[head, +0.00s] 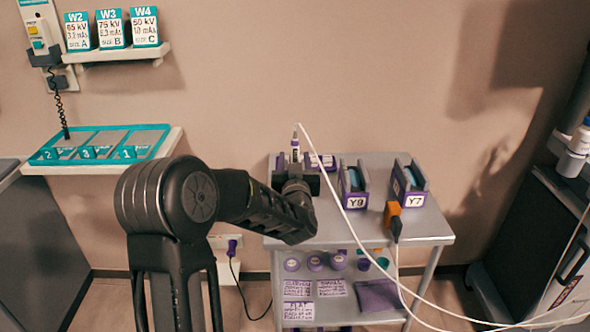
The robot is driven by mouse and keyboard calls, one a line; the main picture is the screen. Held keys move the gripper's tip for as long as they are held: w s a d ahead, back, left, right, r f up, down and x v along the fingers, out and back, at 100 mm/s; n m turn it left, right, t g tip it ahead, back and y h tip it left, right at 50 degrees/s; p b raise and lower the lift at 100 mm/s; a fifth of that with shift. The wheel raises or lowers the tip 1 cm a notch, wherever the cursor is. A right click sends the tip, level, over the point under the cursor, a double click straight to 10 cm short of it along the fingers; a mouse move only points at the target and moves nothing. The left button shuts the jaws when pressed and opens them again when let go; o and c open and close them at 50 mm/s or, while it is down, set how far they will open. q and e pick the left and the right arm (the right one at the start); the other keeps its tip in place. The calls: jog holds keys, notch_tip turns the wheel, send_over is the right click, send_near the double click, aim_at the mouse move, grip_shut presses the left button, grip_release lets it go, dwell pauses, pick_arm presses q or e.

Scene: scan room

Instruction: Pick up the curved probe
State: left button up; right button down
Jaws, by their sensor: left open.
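A slim white and purple probe (295,147) stands upright at the left rear of the grey cart top (340,228), with a white cable leaving its upper end. Its lower part is hidden behind my left gripper (295,174), which is open, right in front of it; I cannot tell whether they touch. A purple holder with a partly hidden label (322,161) is behind the gripper. Holders Y9 (355,187) and Y7 (408,184) stand to the right, with teal parts inside. Whether the upright probe is the curved one I cannot tell. My right gripper is out of view.
An orange and black piece (393,219) with a cable sits at the cart's front edge. White cables (372,252) sweep down to the right. Purple-capped containers (315,263) are on the lower shelf. A teal tray (98,145) is on a wall shelf. The cart top's front middle is clear.

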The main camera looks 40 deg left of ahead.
aim_at(295, 150)
pick_arm(q)
jog(key=shift+w+a, duration=0.1)
jog(key=shift+w, duration=0.05)
jog(key=x, duration=0.5)
jog(key=shift+f, duration=0.1)
jog(key=shift+c, duration=0.5)
grip_shut()
dwell(0.4)
dwell(0.4)
